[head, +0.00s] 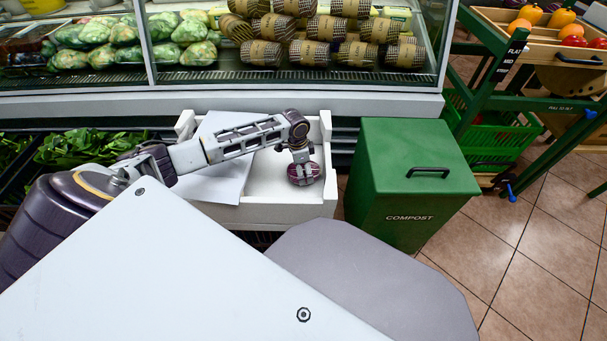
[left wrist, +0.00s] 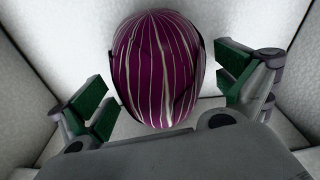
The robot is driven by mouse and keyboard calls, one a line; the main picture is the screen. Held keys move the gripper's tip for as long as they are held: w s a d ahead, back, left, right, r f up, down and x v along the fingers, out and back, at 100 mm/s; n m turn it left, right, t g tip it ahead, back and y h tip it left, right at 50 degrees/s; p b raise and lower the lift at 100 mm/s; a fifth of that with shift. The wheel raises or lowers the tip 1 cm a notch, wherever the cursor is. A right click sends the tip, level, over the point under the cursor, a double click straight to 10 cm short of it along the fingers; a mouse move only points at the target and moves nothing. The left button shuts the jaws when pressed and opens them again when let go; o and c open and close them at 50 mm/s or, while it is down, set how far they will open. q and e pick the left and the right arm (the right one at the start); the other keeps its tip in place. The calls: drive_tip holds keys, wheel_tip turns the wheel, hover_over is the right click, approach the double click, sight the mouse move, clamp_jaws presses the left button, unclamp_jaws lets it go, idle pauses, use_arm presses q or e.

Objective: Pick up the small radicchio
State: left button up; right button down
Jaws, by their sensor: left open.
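The small radicchio (head: 304,173) is purple with pale stripes and lies in the right part of a white crate (head: 290,208). In the left wrist view the radicchio (left wrist: 158,68) fills the middle, between the two fingers. My left gripper (head: 302,158) is directly above it in the head view, pointing down into the crate. In the left wrist view my left gripper (left wrist: 165,95) is open, with green pads on either side of the radicchio. A gap shows at the right pad; the left pad is close to it. My right gripper is in neither view.
A white sheet (head: 215,165) covers the crate's left part. A green compost bin (head: 410,165) stands right of the crate. Behind is a glass display case (head: 300,104) with wrapped produce. Leafy greens (head: 85,147) lie at the left. Tiled floor (head: 530,270) is free at the right.

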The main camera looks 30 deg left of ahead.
use_arm(q)
drive_tip(key=shift+f, duration=0.25)
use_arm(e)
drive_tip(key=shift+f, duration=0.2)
use_arm(q)
drive_tip(key=c, duration=1.2)
drive_tip(key=shift+r, duration=0.15)
drive_tip(key=shift+c, duration=0.2)
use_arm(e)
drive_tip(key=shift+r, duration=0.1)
use_arm(q)
drive_tip(key=shift+r+p, duration=0.45)
drive_tip(key=shift+r, duration=0.35)
wheel_tip(320, 180, up, 7)
drive_tip(key=p, duration=0.3)
drive_tip(key=shift+r+p, duration=0.35)
drive_tip(key=shift+r, duration=0.25)
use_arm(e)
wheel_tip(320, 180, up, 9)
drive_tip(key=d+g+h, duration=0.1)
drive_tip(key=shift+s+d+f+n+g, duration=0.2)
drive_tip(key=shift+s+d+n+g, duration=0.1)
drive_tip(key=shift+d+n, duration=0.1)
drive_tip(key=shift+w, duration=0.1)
